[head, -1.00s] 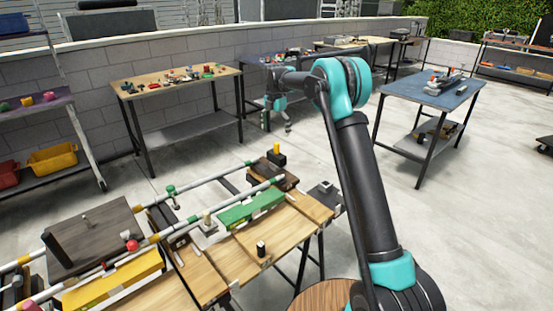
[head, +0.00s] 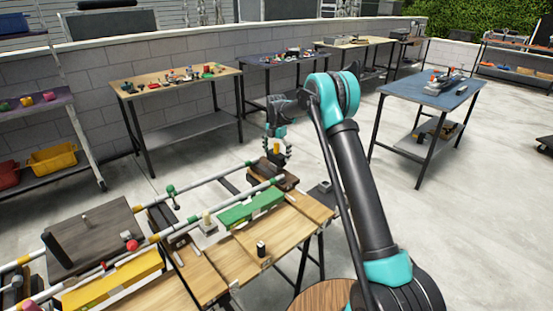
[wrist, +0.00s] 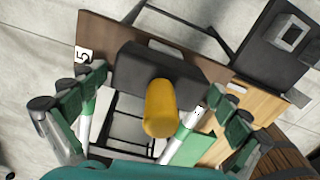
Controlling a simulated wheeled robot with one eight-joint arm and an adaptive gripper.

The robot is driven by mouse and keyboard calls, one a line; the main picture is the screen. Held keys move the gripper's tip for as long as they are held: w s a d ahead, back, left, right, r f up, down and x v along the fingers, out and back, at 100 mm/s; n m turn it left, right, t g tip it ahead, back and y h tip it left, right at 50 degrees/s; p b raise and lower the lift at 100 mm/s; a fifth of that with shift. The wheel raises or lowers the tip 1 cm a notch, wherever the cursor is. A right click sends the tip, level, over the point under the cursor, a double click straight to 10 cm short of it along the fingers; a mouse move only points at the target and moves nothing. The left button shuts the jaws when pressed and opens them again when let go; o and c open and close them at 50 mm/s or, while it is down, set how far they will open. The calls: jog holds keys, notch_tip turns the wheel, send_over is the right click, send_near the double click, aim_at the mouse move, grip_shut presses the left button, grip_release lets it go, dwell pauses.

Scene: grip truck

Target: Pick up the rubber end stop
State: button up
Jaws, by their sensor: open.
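A black block with a yellow upright handle (wrist: 160,108), which looks like the rubber end stop (wrist: 142,66), stands on a brown board (wrist: 97,38) marked 5, in the wrist view. In the head view the yellow handle (head: 277,148) shows at the far end of the rails, partly hidden by my gripper. My gripper (head: 278,153) is open above it, pointing down. In the wrist view the fingers (wrist: 165,88) stand apart on both sides of the yellow handle. I cannot tell whether they touch it; nothing is held.
White rails (head: 195,185) with green and yellow fittings run beside the block. A green block (head: 250,207) and a small black piece (head: 261,248) sit on the near bench. A dark plate with a grey square block (wrist: 291,33) is at right in the wrist view. Other tables stand behind.

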jog(key=shift+f, duration=0.3)
jog(key=c, duration=1.2)
jog(key=shift+r, duration=0.1)
notch_tip(320, 180, up, 27)
jog(key=shift+r, duration=0.2)
dwell(0.7)
